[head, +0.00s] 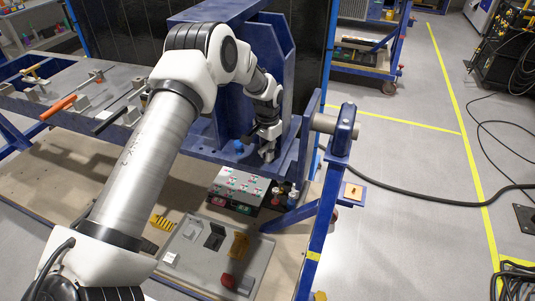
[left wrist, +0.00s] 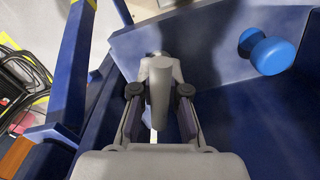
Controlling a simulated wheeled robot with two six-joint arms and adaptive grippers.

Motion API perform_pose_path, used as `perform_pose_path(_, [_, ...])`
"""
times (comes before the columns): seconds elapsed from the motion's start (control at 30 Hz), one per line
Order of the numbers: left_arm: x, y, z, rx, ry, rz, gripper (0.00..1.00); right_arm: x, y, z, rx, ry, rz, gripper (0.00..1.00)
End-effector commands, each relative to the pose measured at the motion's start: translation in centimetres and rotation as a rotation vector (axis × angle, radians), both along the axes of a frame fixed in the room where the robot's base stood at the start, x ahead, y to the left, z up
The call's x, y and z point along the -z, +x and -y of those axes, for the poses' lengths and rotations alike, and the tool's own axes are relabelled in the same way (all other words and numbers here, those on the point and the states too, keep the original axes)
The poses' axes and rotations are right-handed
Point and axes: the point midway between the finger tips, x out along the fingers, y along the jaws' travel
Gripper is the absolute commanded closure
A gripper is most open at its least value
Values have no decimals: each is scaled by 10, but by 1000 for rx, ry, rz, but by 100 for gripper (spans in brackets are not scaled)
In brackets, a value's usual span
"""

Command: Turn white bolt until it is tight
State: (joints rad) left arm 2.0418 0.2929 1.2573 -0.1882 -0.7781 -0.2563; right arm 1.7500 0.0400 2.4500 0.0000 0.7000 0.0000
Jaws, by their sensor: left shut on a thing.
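My left gripper (head: 266,138) reaches down to the blue jig plate near its right end. In the left wrist view, the gripper (left wrist: 160,92) has a finger on each side of a grey-white piece, the white bolt (left wrist: 159,70), and is shut on it. In the head view the bolt (head: 268,154) shows only as a small pale piece under the gripper. How deep the bolt sits is hidden. My right gripper is in neither view.
A blue knob-headed bolt (left wrist: 268,52) stands close by on the jig, also seen in the head view (head: 239,146). A blue upright (head: 286,75) rises behind the gripper. A control box with buttons (head: 240,188) sits below. The floor at right is mostly clear, with a black cable.

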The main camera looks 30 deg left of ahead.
Motion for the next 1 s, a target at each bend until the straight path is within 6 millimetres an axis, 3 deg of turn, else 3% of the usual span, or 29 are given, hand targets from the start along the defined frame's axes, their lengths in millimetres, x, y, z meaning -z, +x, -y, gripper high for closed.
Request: perform_pose_path(1.0, [-5, 5, -2, 961, 6, 13, 100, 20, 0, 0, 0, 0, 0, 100])
